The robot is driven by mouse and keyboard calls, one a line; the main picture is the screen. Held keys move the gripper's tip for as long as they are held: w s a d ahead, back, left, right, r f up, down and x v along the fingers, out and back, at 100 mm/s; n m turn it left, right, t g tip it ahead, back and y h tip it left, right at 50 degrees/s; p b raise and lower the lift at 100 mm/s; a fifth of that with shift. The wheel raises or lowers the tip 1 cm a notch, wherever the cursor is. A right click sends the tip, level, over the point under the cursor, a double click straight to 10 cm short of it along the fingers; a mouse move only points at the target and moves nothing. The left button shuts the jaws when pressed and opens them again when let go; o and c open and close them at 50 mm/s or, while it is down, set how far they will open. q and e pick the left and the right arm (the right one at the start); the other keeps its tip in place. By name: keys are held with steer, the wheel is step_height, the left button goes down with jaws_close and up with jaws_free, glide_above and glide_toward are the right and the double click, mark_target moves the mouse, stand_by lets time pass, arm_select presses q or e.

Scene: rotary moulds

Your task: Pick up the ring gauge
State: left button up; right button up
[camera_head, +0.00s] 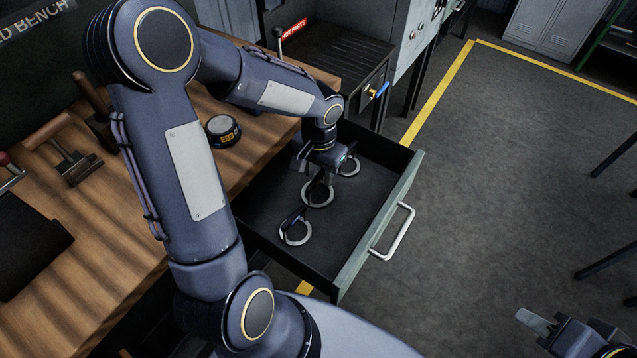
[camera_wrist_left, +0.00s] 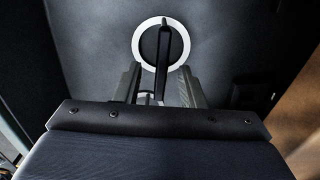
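Three ring gauges, each a pale ring with a dark handle, lie in the open drawer (camera_head: 262,214): a near one (camera_head: 283,236), a middle one (camera_head: 306,202) and a far one (camera_head: 354,172). My left gripper (camera_head: 319,174) is low over the drawer, at the handle of what looks like the middle gauge. In the left wrist view, one ring gauge (camera_wrist_left: 161,22) lies ahead. Its handle stands between the open fingers of my left gripper (camera_wrist_left: 160,88), with a gap on each side. My right gripper (camera_head: 572,335) is at the lower right, away from the drawer; its finger gap is unclear.
The drawer front with its pale handle (camera_head: 394,234) faces right over open floor. The wooden bench (camera_head: 75,290) on the left holds a round dark tin (camera_head: 222,130) and a wooden-handled tool (camera_head: 72,165). A dark machine (camera_head: 330,65) stands behind the drawer.

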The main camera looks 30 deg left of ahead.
mark_target(317, 177)
arm_select(q)
steer(key=f, duration=0.3)
steer(key=shift+s+a+f, duration=0.1)
steer(key=shift+s+f, duration=0.15)
steer(key=shift+f, duration=0.1)
jaws_close()
steer(key=shift+r, duration=0.1)
